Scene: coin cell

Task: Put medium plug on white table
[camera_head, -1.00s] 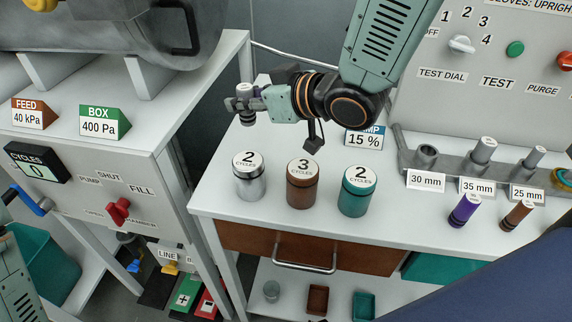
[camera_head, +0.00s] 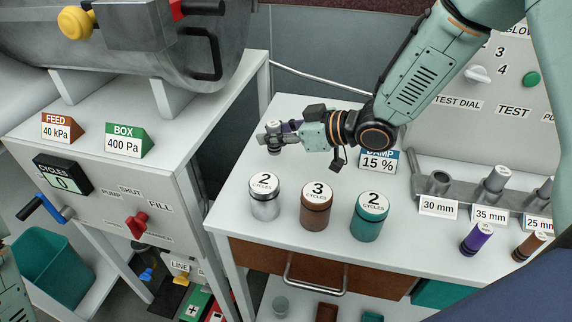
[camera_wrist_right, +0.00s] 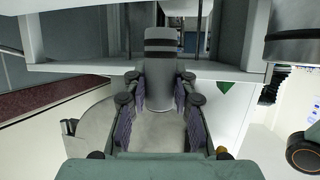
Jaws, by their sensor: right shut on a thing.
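My right gripper (camera_head: 272,137) is shut on the medium plug (camera_head: 274,128), over the far left part of the white table (camera_head: 420,246). In the right wrist view the plug (camera_wrist_right: 160,65) is a grey cylinder with dark bands, upright between the purple-padded fingers of the gripper (camera_wrist_right: 158,100). I cannot tell whether its lower end touches the table. A purple plug (camera_head: 478,238) and a brown plug (camera_head: 528,246) stand at the table's right.
Three capped cans, silver (camera_head: 264,200), brown (camera_head: 316,208) and teal (camera_head: 369,218), stand in front of the gripper. A metal rack (camera_head: 462,192) with size labels is at the right. A grey cabinet (camera_head: 110,195) stands left across a gap. Bare tabletop lies between cans and rack.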

